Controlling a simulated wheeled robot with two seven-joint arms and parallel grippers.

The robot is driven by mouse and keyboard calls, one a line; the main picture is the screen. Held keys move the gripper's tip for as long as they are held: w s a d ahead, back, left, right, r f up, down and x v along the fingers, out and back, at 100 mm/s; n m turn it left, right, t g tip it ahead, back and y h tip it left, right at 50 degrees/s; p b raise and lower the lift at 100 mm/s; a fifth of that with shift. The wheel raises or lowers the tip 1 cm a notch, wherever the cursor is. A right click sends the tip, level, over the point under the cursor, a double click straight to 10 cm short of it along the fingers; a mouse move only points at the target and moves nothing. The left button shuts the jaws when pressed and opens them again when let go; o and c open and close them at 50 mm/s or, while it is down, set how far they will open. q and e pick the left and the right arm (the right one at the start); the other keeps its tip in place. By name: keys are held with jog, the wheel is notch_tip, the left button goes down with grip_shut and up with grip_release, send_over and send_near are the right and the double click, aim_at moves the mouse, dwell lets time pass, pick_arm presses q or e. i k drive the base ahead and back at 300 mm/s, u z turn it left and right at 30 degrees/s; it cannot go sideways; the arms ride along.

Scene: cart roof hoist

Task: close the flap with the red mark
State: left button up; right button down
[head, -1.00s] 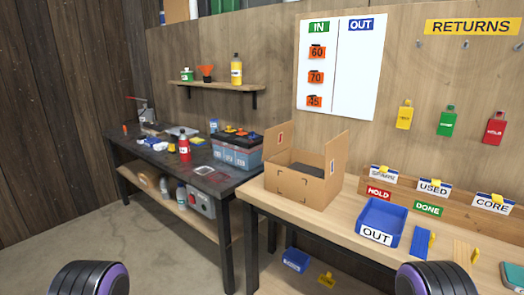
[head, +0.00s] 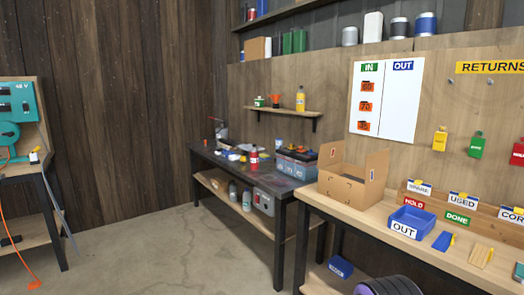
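An open cardboard box (head: 347,190) stands on the light wooden bench at the right of the head view. Its left flap (head: 331,152) stands upright and bears a small red mark on the side facing into the box. Something dark shows inside the box between the flaps. Neither of my grippers is in view.
A blue OUT bin (head: 412,218) sits right of the box on the wooden bench (head: 350,215). A dark workbench (head: 262,182) with a red bottle (head: 254,160) and a battery-like case (head: 297,164) adjoins it. A teal machine (head: 15,112) stands far left. Open floor (head: 160,240) lies between.

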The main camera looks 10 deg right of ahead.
aim_at(330, 153)
jog(key=z, duration=0.95)
jog(key=i, duration=1.35)
jog(key=u, duration=0.8)
